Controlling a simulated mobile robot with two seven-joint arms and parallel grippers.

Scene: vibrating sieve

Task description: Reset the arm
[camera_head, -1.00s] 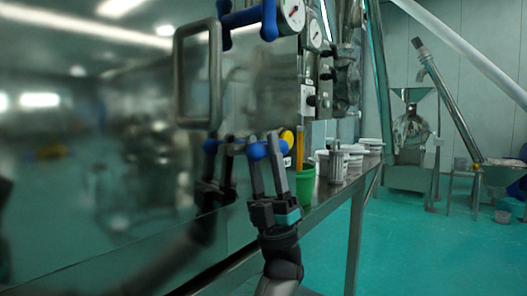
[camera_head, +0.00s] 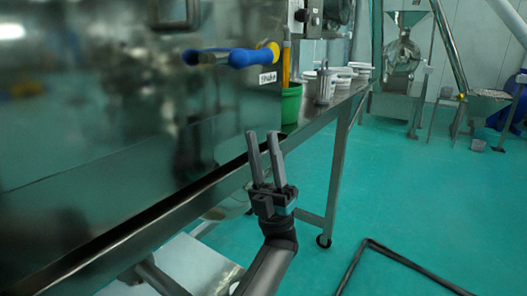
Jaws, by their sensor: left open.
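My left gripper (camera_head: 263,158) is in the lower middle of the head view. Its two fingers point up and stand apart, with nothing between them. It is in front of the table edge, below a blue handle (camera_head: 252,56) on the shiny metal machine panel (camera_head: 120,110). The handle lies roughly level, with a yellow round base at its right end, and the gripper is apart from it. My right gripper is not in view.
A green cup (camera_head: 291,104) and several grey-white containers (camera_head: 325,87) stand on the metal table (camera_head: 318,122) beyond the gripper. A metal hopper machine (camera_head: 402,62) stands at the back right. Open green floor (camera_head: 430,200) lies right of the table, with a dark frame (camera_head: 365,265) on it.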

